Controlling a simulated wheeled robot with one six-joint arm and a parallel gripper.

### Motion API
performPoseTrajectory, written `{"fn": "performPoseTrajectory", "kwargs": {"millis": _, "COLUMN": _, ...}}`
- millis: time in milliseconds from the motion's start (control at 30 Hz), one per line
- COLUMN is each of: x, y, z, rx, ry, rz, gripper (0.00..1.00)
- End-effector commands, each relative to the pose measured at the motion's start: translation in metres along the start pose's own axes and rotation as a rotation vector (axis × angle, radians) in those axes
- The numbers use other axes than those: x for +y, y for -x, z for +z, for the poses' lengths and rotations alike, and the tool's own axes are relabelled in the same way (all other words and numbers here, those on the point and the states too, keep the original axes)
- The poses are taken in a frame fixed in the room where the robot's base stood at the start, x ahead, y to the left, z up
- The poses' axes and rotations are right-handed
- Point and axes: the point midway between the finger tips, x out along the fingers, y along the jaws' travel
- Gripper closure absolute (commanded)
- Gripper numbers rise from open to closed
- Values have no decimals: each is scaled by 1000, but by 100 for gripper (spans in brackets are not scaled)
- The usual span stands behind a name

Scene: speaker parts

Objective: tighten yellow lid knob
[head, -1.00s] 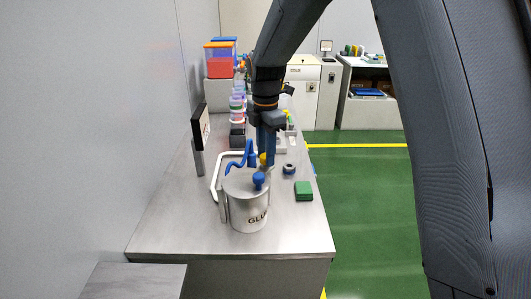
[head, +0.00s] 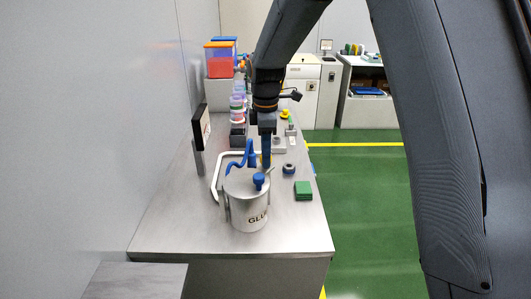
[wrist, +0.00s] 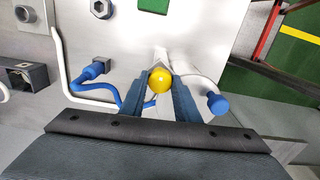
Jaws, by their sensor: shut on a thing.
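The grey pot labelled GLUE (head: 248,217) stands near the front end of the metal bench, with its lid on top. My gripper (head: 266,165) points straight down over the back of the lid. In the wrist view the round yellow knob (wrist: 160,79) sits between the two blue fingers of my gripper (wrist: 160,88), which are shut on it. In the head view the fingers mostly hide the knob. A blue knob (head: 259,179) stands at the front of the lid; it also shows right of the fingers in the wrist view (wrist: 217,103).
A blue curved hose (head: 232,160) rises left of my fingers, close to them. A green block (head: 303,189) and a dark ring-like part (head: 289,169) lie to the right. A dark upright panel (head: 202,127) stands at the left. The bench front is clear.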

Motion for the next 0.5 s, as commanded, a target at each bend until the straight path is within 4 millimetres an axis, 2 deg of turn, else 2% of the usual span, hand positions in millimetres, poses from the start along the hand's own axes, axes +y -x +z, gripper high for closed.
{"fn": "performPoseTrajectory", "kwargs": {"millis": 500, "x": 1, "y": 1, "z": 0, "rx": 1, "ry": -52, "rz": 2, "gripper": 94}}
